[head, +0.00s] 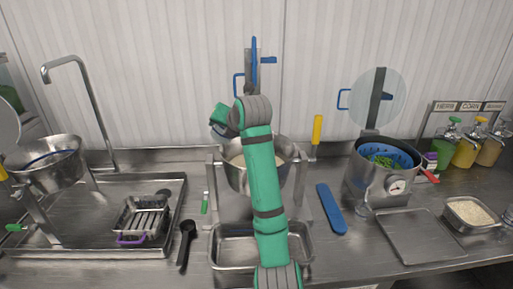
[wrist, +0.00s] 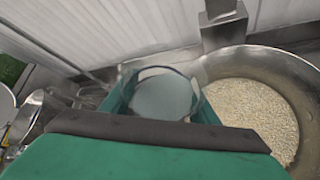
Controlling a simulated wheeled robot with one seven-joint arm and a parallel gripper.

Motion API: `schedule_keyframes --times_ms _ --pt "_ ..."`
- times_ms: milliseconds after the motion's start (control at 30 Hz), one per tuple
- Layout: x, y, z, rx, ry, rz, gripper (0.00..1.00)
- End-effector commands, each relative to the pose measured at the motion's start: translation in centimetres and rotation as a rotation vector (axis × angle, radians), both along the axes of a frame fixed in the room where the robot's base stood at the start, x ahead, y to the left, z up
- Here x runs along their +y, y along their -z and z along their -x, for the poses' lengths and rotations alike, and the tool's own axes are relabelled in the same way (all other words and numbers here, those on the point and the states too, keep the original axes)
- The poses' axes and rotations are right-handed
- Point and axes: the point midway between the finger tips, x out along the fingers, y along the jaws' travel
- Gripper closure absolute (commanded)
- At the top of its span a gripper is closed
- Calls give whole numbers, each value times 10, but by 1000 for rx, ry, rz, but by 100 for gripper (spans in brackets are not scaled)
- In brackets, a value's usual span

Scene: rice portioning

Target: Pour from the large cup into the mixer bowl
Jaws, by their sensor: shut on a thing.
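The steel mixer bowl (head: 235,178) stands in a metal frame at the middle of the counter, partly hidden behind my green arm. In the wrist view the mixer bowl (wrist: 292,68) lies at the right, with pale grains spread over its bottom. My gripper (head: 222,122) is above the bowl's left rim in the head view. In the wrist view it is shut on a clear large cup (wrist: 160,88), just left of the bowl. I cannot tell what the cup holds or how far it is tilted.
A steel pan (head: 225,233) sits below the bowl. A pot with a blue insert (head: 385,150) and a gauge stands to the right, beside a tray of rice (head: 470,213). A sink with a tall faucet (head: 85,95) is on the left. A blue spatula (head: 330,208) lies on the counter.

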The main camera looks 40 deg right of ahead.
Motion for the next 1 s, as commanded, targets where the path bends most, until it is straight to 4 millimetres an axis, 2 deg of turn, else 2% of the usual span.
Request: schedule_keyframes --times_ms 167,1000 --pt "-3 3 3 -39 -1 -69 77" --pt "-5 7 4 -95 -2 -167 77"
